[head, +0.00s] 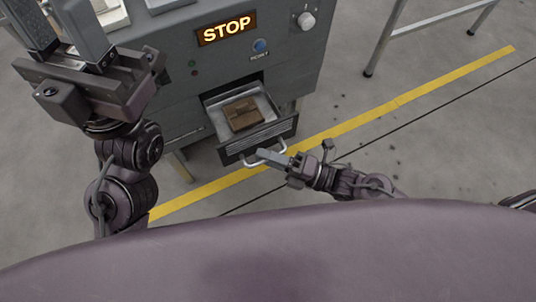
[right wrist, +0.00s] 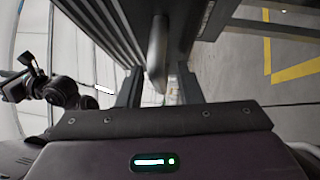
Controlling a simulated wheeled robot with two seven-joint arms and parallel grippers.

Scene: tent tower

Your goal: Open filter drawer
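The filter drawer (head: 281,127) is pulled out from the lower front of the grey machine. A brown filter block (head: 243,113) lies inside it. The drawer's light bar handle (head: 250,164) is on its front; the handle bar also shows in the right wrist view (right wrist: 157,50). My right gripper (head: 268,156) is at the right part of the handle. In the right wrist view its fingers (right wrist: 160,88) stand apart, with the bar between or just beyond their tips; contact is unclear. My left gripper (head: 58,22) is open and empty at the upper left, away from the drawer.
The grey machine (head: 185,110) carries a lit STOP sign (head: 227,29), a blue button (head: 260,46) and a white knob (head: 307,21). A yellow floor line (head: 400,101) runs past the drawer. A metal-legged frame (head: 384,38) stands at upper right.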

